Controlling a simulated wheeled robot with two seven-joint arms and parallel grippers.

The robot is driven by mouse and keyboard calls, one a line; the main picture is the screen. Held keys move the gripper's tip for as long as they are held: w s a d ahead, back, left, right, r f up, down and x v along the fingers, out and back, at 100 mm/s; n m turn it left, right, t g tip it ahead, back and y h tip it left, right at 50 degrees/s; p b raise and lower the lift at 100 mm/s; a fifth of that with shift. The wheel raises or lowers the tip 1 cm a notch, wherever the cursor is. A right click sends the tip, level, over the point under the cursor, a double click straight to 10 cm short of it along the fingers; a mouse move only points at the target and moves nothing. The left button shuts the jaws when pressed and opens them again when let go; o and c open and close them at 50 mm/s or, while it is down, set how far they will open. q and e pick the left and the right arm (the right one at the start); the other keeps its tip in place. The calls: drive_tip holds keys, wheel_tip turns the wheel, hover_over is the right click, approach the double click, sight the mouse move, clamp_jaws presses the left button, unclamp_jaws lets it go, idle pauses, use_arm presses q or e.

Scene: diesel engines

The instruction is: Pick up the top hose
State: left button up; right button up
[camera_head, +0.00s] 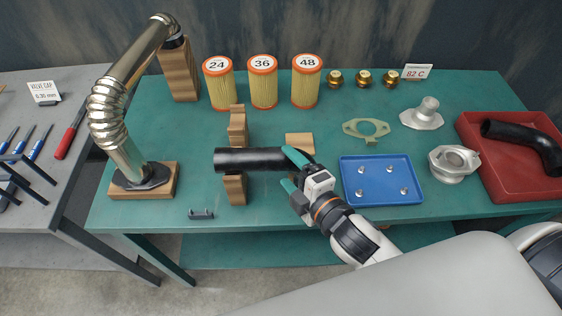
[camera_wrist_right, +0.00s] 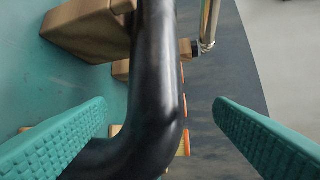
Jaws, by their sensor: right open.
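A black hose (camera_head: 250,160) lies across a wooden cradle (camera_head: 236,188) near the middle of the green table. My right gripper (camera_head: 290,169) is at the hose's right part, with its teal fingers on either side. In the right wrist view the hose (camera_wrist_right: 157,80) passes between the two open fingers and bends toward the lower left. The hose looks nearer the left finger there; whether they touch I cannot tell. The fingers hide part of its right end in the head view. My left gripper is not in view.
A second black hose (camera_head: 523,143) lies in a red tray (camera_head: 495,190) at the right. A blue tray (camera_head: 382,201) with several small metal parts is right of my gripper. A tall metal pipe (camera_head: 127,75) stands on the left. Filters (camera_head: 262,85) stand at the back.

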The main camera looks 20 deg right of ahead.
drive_tip(key=shift+f+p+x, duration=0.2)
drive_tip(key=shift+p+x, duration=0.15)
drive_tip(key=shift+x, duration=1)
drive_tip(key=shift+f+p+x, duration=0.25)
drive_tip(key=shift+p+x, duration=0.1)
drive_tip(key=shift+x, duration=1.05)
drive_tip(key=shift+s+d, duration=0.1)
drive_tip(key=shift+d, duration=0.15)
drive_tip(key=c, duration=1.6)
